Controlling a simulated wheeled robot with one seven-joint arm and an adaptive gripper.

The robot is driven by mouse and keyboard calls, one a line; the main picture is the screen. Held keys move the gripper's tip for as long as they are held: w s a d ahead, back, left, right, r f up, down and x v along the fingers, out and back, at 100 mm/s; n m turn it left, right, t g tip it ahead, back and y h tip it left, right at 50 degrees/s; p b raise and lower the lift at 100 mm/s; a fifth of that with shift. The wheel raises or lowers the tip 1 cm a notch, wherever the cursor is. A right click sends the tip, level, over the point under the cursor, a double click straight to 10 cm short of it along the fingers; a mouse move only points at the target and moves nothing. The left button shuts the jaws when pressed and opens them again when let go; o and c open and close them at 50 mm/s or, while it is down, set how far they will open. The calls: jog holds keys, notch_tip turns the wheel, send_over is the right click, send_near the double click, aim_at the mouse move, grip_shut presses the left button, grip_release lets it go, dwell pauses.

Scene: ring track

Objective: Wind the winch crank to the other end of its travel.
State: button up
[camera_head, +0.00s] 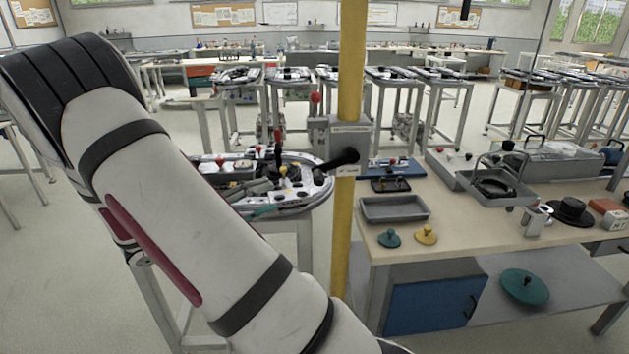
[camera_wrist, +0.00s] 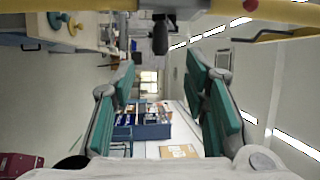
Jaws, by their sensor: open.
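A grey winch box (camera_head: 350,132) is fixed to a yellow upright post (camera_head: 352,60). A black crank handle (camera_head: 344,157) sticks out of its front, with its rounded end towards the lower left. A red-knobbed lever (camera_head: 315,99) rises on the box's left side. The handle lies beyond the fingertips, and nothing is between the pads. The head view does not show my gripper.
A workbench (camera_head: 450,222) stands right of the post with a grey tray (camera_head: 394,208), a teal lid (camera_head: 389,238) and a yellow lid (camera_head: 426,234). A ring track table (camera_head: 290,205) stands behind the post on the left. My arm covers much of the lower left.

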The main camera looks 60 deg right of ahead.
aim_at(319, 178)
jog(key=p+x, duration=0.2)
jog(key=x, duration=1.1)
jog(key=shift+s+d, duration=0.2)
jog(key=shift+d, duration=0.15)
grip_shut()
